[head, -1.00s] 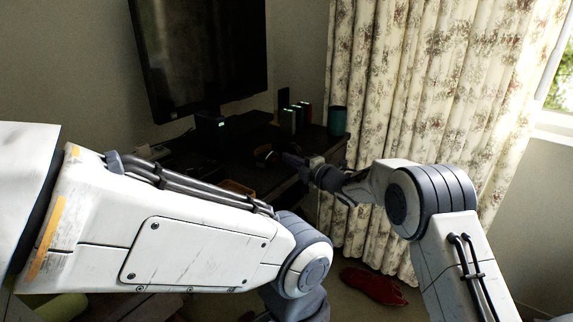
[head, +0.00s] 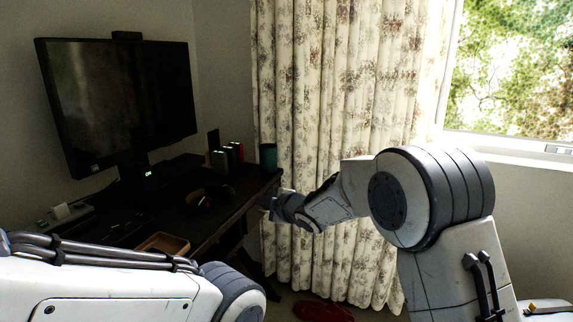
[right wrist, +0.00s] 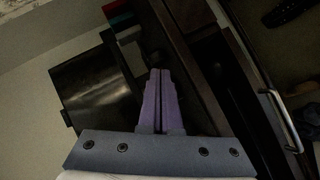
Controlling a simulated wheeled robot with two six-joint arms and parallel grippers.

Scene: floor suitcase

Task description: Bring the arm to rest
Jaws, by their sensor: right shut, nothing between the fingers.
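My right arm reaches in from the right in the head view. Its gripper (head: 266,202) is at the right front edge of the dark desk (head: 225,222), small and dim there. In the right wrist view its two purple fingers (right wrist: 160,72) lie side by side, shut with nothing between them. The desk also shows in the right wrist view, close beyond the fingers. My left arm fills the lower left of the head view, and its gripper is out of the picture.
A monitor (head: 120,105) stands on the desk. Upright books (head: 228,155), a teal cup (head: 268,157) and a brown tray (head: 163,243) are also there. A floral curtain (head: 325,110) hangs behind my right arm. A red item (head: 322,311) lies on the floor.

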